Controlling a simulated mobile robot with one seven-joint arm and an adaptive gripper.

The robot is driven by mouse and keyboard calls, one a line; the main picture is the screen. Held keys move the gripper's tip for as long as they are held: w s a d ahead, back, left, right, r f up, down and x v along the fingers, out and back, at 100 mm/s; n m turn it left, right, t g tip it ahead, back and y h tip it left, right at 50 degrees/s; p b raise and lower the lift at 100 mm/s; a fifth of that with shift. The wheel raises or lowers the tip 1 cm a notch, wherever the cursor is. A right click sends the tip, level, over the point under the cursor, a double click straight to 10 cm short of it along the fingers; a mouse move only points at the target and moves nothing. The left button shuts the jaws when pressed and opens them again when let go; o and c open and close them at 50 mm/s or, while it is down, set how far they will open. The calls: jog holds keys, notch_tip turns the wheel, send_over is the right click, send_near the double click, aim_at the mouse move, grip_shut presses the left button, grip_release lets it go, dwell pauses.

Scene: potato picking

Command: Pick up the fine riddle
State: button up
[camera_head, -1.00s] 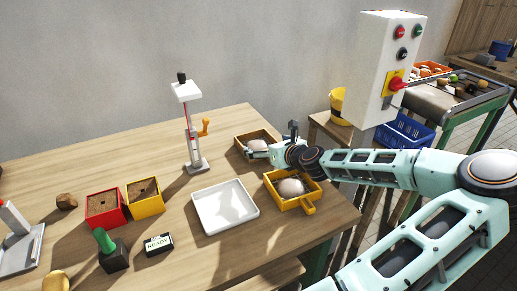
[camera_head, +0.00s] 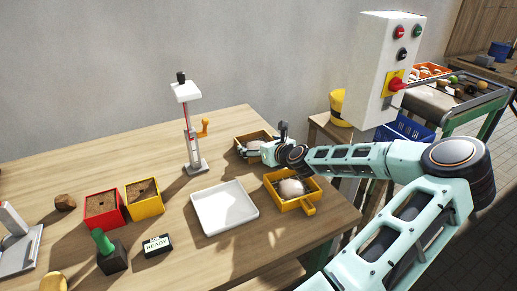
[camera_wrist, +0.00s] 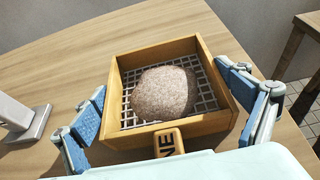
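The fine riddle is a wooden square frame (camera_wrist: 190,122) with a wire mesh floor and a pale speckled heap on it. Its handle faces my wrist, and only the letters "NE" show on it. In the head view the riddle (camera_head: 240,138) sits at the table's far right edge, partly hidden by my gripper (camera_head: 258,152). In the wrist view my gripper (camera_wrist: 166,102) is open, with one blue-padded finger on each side of the frame. The right pad is very close to the frame's wall; I cannot tell if it touches. A gap shows at the left pad.
A yellow riddle (camera_head: 300,204) with a similar heap stands just in front, near my wrist. A white tray (camera_head: 207,222) lies to its left. A white stand (camera_head: 196,165) with an orange crank is further left. Red (camera_head: 107,216) and yellow (camera_head: 147,204) soil boxes stand left.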

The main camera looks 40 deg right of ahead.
jog(key=c, duration=0.5)
jog(key=shift+o, duration=0.2)
